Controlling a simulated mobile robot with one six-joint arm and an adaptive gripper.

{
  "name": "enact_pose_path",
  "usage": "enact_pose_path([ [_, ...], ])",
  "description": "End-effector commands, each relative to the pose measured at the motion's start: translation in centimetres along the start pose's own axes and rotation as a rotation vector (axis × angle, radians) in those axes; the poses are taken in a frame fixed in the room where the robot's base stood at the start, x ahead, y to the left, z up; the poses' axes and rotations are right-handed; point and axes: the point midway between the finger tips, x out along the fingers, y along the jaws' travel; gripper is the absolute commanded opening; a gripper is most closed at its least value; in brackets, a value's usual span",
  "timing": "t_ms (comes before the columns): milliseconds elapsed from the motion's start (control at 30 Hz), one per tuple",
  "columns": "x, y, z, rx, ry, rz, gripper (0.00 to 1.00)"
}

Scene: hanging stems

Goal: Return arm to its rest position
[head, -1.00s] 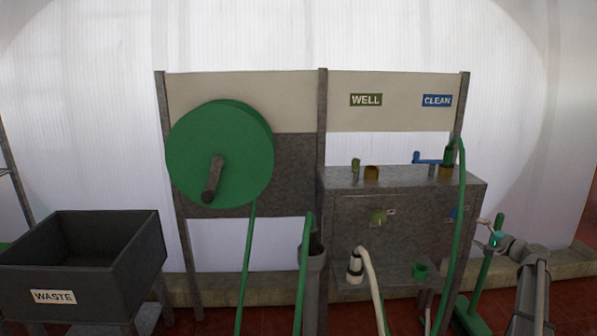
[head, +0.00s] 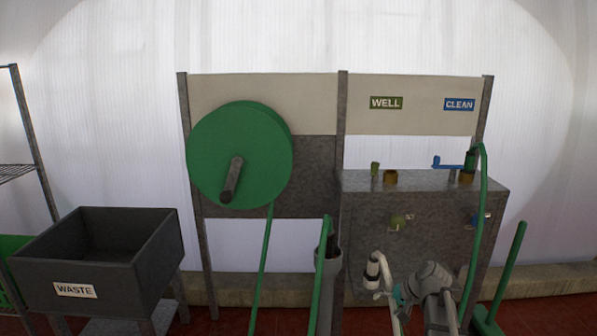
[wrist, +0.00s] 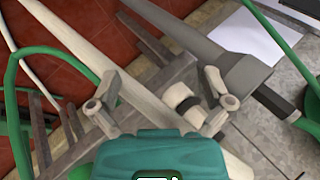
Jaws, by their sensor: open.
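My gripper (head: 383,293) is in front of the grey cabinet in the head view, low and right of centre, close to the white hose end with a dark collar (head: 372,268). In the wrist view my gripper (wrist: 160,84) has its two grey fingers spread apart. Behind them shows a white pipe-like end with a black collar (wrist: 181,96). Nothing appears clamped between the fingers, though I cannot tell the exact depth gap. My arm (head: 436,295) is bent low in front of the cabinet.
The grey cabinet (head: 440,182) carries a blue-handled tap and a green hose (head: 483,200) looping down its right side. A green reel (head: 235,155) hangs left. A WASTE bin (head: 150,255) stands at far left. A green post (head: 508,265) stands right of the cabinet.

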Motion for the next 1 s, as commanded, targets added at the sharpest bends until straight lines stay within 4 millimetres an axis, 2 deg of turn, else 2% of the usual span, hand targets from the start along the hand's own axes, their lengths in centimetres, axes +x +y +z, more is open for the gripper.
enact_pose_path([
  [33, 0.7, -0.6, 2.3, -0.030, -0.027, 0.041, 1.00],
  [200, 2.2, -1.3, 7.8, -0.124, -0.105, 0.197, 1.00],
  [333, 2.8, -1.5, 11.7, -0.194, -0.155, 0.314, 1.00],
  [500, 2.8, -1.4, 15.2, -0.263, -0.198, 0.436, 1.00],
  [800, 2.1, -1.2, 19.3, -0.350, -0.241, 0.592, 1.00],
  [1000, 0.0, -2.8, 18.5, -0.344, -0.239, 0.585, 1.00],
])
